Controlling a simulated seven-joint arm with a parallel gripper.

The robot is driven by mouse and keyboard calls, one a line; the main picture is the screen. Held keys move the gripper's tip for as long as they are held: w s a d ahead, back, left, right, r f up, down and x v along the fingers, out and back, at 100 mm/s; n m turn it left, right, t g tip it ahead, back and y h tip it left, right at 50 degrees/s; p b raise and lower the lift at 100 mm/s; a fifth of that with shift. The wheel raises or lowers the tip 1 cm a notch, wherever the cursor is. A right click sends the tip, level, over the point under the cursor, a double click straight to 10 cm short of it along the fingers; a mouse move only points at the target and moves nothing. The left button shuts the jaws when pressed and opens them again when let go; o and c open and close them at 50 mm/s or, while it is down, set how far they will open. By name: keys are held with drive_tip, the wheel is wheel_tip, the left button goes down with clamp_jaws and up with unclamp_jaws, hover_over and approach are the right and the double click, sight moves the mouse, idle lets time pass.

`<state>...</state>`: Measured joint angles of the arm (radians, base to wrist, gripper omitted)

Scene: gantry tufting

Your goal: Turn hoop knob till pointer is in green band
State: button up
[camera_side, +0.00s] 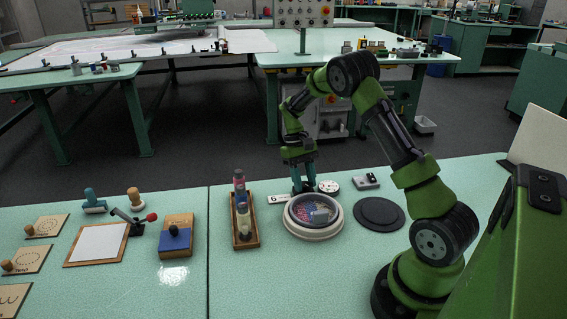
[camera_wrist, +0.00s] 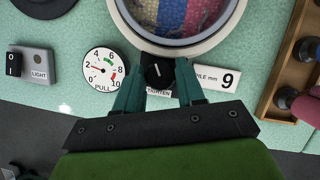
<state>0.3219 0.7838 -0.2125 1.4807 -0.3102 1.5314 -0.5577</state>
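The black hoop knob (camera_wrist: 157,72) shows between my gripper's fingertips (camera_wrist: 160,68) in the wrist view, with a white mark on it. The teal fingers stand on both sides of it; whether they press on it I cannot tell. The word on its plate is partly hidden. The round white PULL gauge (camera_wrist: 103,67) is left of the knob. Its pointer lies toward the left, near the 2, outside the green band at upper right. The hoop (camera_wrist: 195,48) holds striped cloth. In the side view, my gripper (camera_side: 304,188) points down behind the hoop (camera_side: 313,233).
A LIGHT switch box (camera_wrist: 38,64) is beside the gauge. A PILE mm 9 plate (camera_wrist: 215,79) is right of the knob. A wooden tray (camera_side: 246,240) with bottles stands left of the hoop, and a dark disc (camera_side: 379,213) lies right of it.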

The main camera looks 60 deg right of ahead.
drive_tip(key=c, duration=0.6)
drive_tip(key=shift+o, duration=0.2)
drive_tip(key=shift+m, duration=0.5)
drive_tip(key=m, duration=0.2)
drive_tip(key=m+t+y, duration=0.1)
drive_tip(key=m, duration=0.1)
drive_tip(key=shift+d+m+t+y, duration=0.1)
drive_tip(key=shift+m+t+y, duration=0.2)
drive_tip(key=shift+s+m+t+y, duration=0.15)
drive_tip(key=shift+m+t, duration=0.25)
drive_tip(key=shift+m, duration=0.75)
drive_tip(key=shift+w+m+t+y, duration=0.1)
drive_tip(key=shift+m+t+y, duration=0.25)
drive_tip(key=shift+m, duration=0.8)
drive_tip(key=o, duration=1)
drive_tip(key=shift+o, duration=0.2)
